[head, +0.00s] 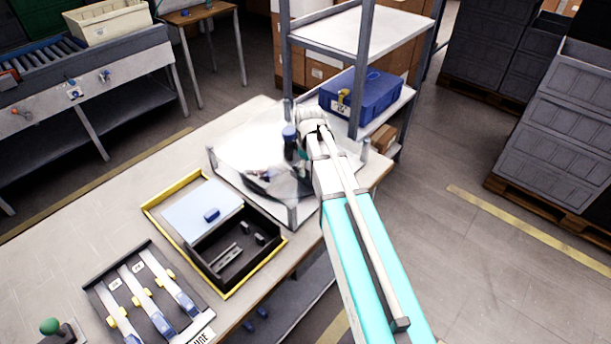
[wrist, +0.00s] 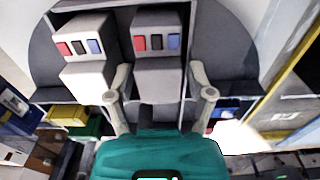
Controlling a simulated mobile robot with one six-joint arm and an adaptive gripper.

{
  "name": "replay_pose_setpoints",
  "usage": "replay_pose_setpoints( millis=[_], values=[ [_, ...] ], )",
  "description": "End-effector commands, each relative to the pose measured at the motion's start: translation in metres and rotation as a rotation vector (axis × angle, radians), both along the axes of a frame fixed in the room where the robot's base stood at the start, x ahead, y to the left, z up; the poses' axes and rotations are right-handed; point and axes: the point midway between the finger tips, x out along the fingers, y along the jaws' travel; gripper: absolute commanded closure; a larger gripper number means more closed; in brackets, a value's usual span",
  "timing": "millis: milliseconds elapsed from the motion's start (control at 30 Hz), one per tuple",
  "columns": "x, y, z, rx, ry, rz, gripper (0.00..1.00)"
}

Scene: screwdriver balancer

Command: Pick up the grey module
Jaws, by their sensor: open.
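Two light grey modules show in the wrist view, a left one (wrist: 84,45) and a right one (wrist: 157,70). Each carries a red, a dark and a blue patch on its face. They sit side by side in a dark, rounded holder (wrist: 45,65). My gripper (wrist: 160,82) is open, with its two pale fingers apart. In the picture the right module lies between the fingers; I cannot tell whether they touch it. In the head view my arm reaches over the clear-looking round fixture (head: 240,150) at the table's far end, and the modules cannot be made out.
A yellow-edged tray (head: 262,262) with small dark parts and a rack of blue-ended strips (head: 150,300) stand on the table (head: 80,215). A shelf (head: 350,35) with a blue bin (head: 375,95) stands close behind my arm. Yellow (wrist: 68,115) and green bins (wrist: 88,127) show in the wrist view.

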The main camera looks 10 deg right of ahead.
Motion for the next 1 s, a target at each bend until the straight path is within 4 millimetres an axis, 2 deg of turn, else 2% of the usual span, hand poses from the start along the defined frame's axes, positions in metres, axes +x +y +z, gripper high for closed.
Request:
replay_pose_setpoints(
  millis=[467, 800, 833, 1000],
  values=[
    [0.0001, 0.0006, 0.0004, 0.000, 0.000, 0.001, 0.33],
    [0.0000, 0.0009, 0.0004, 0.000, 0.000, 0.001, 0.96],
    [0.0000, 0.0009, 0.0004, 0.000, 0.000, 0.001, 1.00],
    [-0.0001, 0.0009, 0.0004, 0.000, 0.000, 0.001, 1.00]
  ],
)
